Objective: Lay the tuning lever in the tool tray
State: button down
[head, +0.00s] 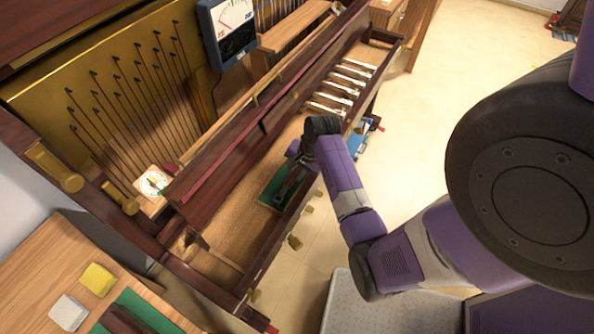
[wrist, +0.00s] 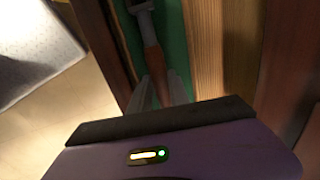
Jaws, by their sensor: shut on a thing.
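The tuning lever has a reddish-brown wooden handle and a grey metal head; it shows in the wrist view (wrist: 152,62) and as a dark bar in the head view (head: 291,180). My gripper (wrist: 161,88) is shut on its handle, with one finger on each side. In the head view my gripper (head: 300,160) is low over the open key bed. Under the lever is a green-lined area (head: 268,195), which may be the tool tray; it also shows in the wrist view (wrist: 175,45). I cannot tell whether the lever touches it.
The piano's front rail (head: 262,262) and the long dark red-edged rail (head: 235,135) flank the key bed. A meter (head: 233,30) stands behind. A side table (head: 40,275) holds yellow and white blocks.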

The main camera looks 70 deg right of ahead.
jog(key=c, duration=1.2)
grip_release()
jog(key=shift+o, duration=0.2)
jog(key=shift+s+f, duration=0.1)
jog(key=shift+f, duration=0.05)
jog(key=p+v, duration=0.7)
jog(key=p, duration=0.1)
jog(key=shift+s+r+p, duration=0.25)
jog(key=shift+s+p, duration=0.1)
jog(key=shift+s, duration=0.05)
jog(key=shift+a, duration=0.1)
